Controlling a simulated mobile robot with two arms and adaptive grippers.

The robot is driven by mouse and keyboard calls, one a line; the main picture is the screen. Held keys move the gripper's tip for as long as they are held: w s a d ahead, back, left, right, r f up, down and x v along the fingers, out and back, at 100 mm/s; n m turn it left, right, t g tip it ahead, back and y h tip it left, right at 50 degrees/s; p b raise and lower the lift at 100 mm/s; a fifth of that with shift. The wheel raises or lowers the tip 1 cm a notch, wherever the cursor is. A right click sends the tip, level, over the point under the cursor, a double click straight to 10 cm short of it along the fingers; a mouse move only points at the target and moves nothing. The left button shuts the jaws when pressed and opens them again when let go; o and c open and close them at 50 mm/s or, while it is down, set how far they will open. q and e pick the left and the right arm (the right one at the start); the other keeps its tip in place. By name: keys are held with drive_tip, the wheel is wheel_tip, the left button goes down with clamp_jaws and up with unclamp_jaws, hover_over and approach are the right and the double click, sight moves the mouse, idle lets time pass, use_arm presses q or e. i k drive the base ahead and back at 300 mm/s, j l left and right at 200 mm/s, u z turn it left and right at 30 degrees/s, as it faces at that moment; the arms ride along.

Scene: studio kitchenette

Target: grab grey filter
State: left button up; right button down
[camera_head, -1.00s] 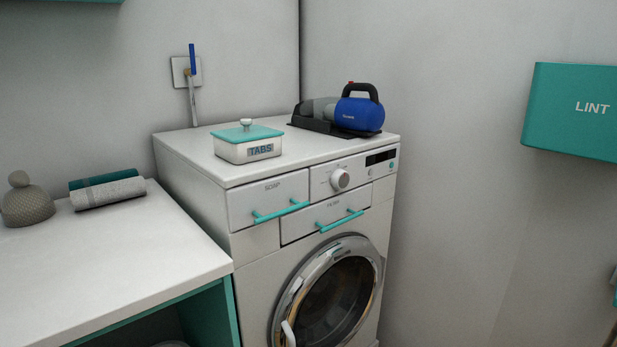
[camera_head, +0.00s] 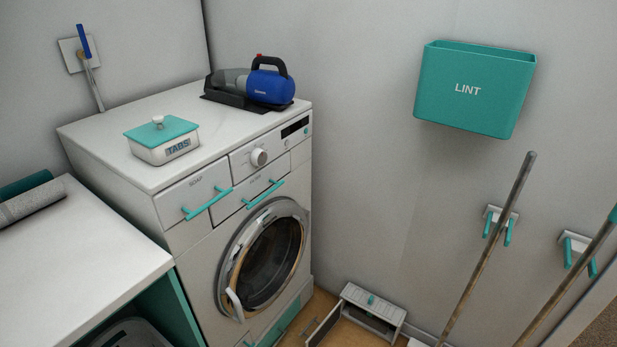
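No grey filter can be clearly made out. The washing machine (camera_head: 190,215) stands in the left half, with its round door (camera_head: 262,268) closed. Its soap drawer (camera_head: 195,199) and the drawer to the right of it, with a teal handle (camera_head: 263,194), are shut; that drawer's small label is hard to read. What is inside the drawers is hidden. On top, a blue and grey handheld vacuum (camera_head: 270,88) lies in a black holder. Neither of my grippers is in view.
A tabs box (camera_head: 164,142) stands on the machine. A teal lint bin (camera_head: 470,88) hangs on the right wall above two long poles in holders. A low pale unit (camera_head: 374,300) with an open flap is on the floor. A white counter (camera_head: 75,245) is at left.

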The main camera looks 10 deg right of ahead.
sight(382, 326)
drive_tip(key=z, duration=1.05)
